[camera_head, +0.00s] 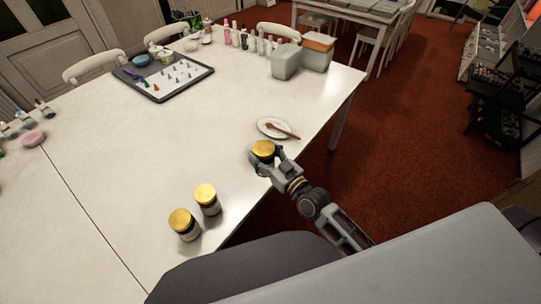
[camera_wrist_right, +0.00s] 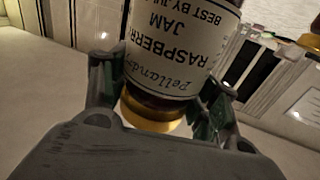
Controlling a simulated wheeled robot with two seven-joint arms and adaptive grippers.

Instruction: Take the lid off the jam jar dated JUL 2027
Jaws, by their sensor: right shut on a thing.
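A jam jar with a gold lid (camera_head: 263,148) is at the table's right edge in the head view. In the right wrist view this jar (camera_wrist_right: 185,45) appears upside down, its label reading "RASPBERRY JAM" and "BEST BY JUL"; the year is cut off. Its gold lid (camera_wrist_right: 150,115) is on. My right gripper (camera_head: 262,160) is shut on the jar, with a finger on each side near the lid. Two other gold-lidded jars, a nearer one (camera_head: 184,224) and a farther one (camera_head: 207,200), stand to the left, labels unreadable. My left gripper is not in view.
A white plate with a brown-handled tool (camera_head: 270,125) lies just beyond the held jar. A dark-rimmed tray (camera_head: 190,88), bottles (camera_head: 250,42) and grey containers (camera_head: 286,62) stand at the back. The middle of the white table (camera_head: 130,150) is clear.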

